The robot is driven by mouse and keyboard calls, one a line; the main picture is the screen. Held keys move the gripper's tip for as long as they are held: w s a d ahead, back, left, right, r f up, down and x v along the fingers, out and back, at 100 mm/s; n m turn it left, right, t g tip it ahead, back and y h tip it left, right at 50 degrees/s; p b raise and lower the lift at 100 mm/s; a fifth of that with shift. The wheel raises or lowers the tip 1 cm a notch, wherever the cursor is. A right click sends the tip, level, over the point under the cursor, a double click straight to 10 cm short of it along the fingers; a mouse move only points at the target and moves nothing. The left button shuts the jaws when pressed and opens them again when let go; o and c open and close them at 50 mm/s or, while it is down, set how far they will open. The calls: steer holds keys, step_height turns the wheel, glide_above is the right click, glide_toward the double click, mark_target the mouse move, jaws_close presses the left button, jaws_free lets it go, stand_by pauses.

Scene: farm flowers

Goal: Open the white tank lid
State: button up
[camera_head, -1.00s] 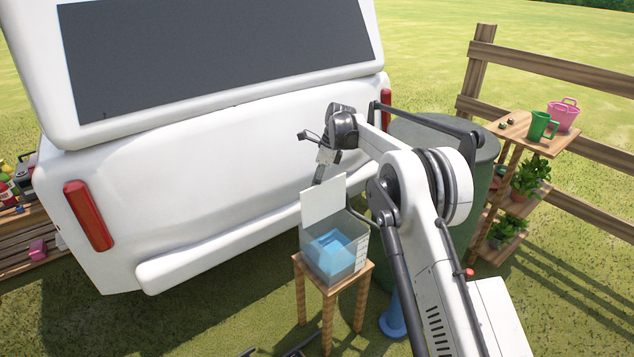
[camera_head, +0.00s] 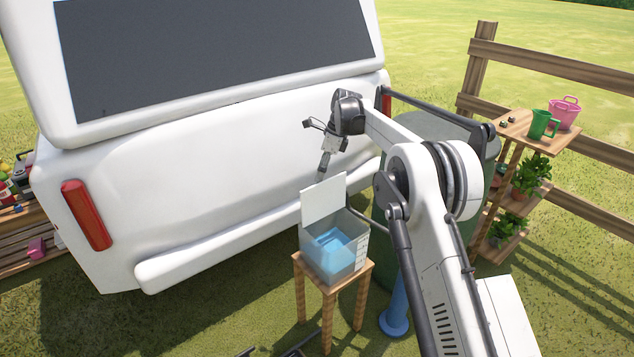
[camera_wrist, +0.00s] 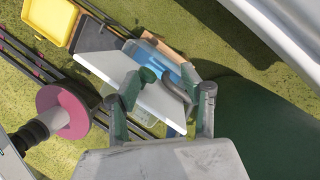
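The tank (camera_head: 338,262) is a clear box with blue water, standing on a small wooden stool (camera_head: 329,291). Its white lid (camera_head: 322,202) stands raised, roughly upright, along the tank's back edge. In the wrist view the lid is a white panel (camera_wrist: 100,65), with blue water (camera_wrist: 172,66) beyond it. My gripper (camera_head: 324,160) is just above the lid's top edge in the head view, apparently clear of it. In the wrist view my gripper (camera_wrist: 163,82) has its fingers spread, with nothing seen held between them. The fingers cover part of the lid.
A white vehicle (camera_head: 220,170) is close behind the tank. A green barrel (camera_head: 428,135) stands to the right. Grass in front is mostly open.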

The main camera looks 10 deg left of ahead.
steer(key=v, duration=0.7)
steer(key=s+d+r+n+t+p, duration=0.1)
steer(key=s+d+r+n, duration=0.15)
steer(key=d+r, duration=0.35)
steer(key=s+d+r+n+t, duration=0.15)
steer(key=s+d+r, duration=0.3)
steer(key=r, duration=0.45)
steer(key=s+d+r+n+t+h+p, duration=0.1)
steer(key=s+d+r+n, duration=0.1)
steer(key=s+d+r, duration=0.3)
steer(key=s+d+r+n+t, duration=0.1)
steer(key=s+d+r+n, duration=0.1)
steer(key=s+d, duration=0.4)
steer(key=s+d+n+t+h+p, duration=0.1)
steer(key=s+d+n, duration=0.25)
steer(key=s, duration=0.55)
steer(key=s+d+n+t, duration=0.15)
steer(key=s+d, duration=0.25)
steer(key=s, duration=0.5)
steer(key=s+d+f+n, duration=0.2)
steer(key=s+d+f, duration=0.1)
steer(key=s, duration=0.4)
steer(key=s+d+f+n+t+h+p, duration=0.1)
steer(key=s+d+f+n, duration=0.1)
steer(key=s+f, duration=0.4)
steer(key=shift+s+d+f+n, duration=0.2)
steer(key=shift+s+d+n, duration=0.15)
steer(key=shift+s, duration=0.35)
